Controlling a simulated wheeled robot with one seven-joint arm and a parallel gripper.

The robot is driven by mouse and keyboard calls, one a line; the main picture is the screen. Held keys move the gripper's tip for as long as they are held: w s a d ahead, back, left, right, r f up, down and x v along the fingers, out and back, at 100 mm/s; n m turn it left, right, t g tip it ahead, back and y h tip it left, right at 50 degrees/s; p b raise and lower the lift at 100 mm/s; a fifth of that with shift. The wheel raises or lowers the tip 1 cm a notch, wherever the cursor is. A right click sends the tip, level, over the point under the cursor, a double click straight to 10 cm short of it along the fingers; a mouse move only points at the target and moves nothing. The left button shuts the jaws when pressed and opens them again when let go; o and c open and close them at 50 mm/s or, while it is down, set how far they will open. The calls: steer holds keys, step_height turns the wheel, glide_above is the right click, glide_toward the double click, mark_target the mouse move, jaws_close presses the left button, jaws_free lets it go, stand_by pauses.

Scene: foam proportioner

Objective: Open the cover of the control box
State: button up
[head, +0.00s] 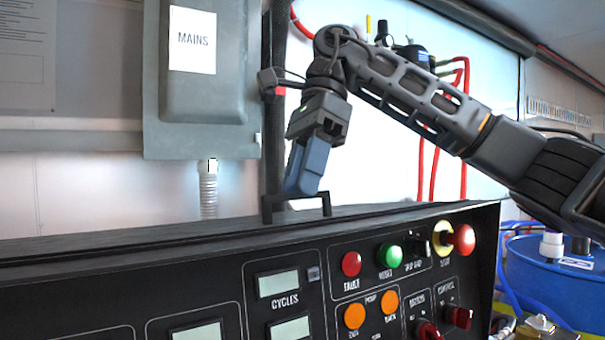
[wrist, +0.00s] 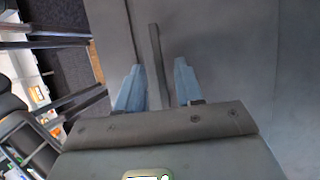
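The control box (head: 110,280) is a black panel with buttons and displays across the lower part of the head view. Its top cover (head: 170,236) lies flat, looking closed. A black bracket handle (head: 268,207) stands on the cover; in the wrist view it is a thin grey bar (wrist: 154,45). My gripper (head: 300,190) points down at the handle with blue fingers. In the wrist view my gripper (wrist: 157,85) is open, one finger on each side of the bar, with gaps visible. Contact with the handle cannot be told.
A grey box labelled MAINS (head: 203,100) hangs on the wall behind, with a conduit (head: 208,190) below it. Red hoses (head: 434,160) run behind my arm. A blue drum (head: 550,280) stands at the right. Buttons, such as the red one (head: 351,264), protrude from the panel front.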

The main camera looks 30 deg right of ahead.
jaws_close()
stand_by(0.3)
stand_by(1.1)
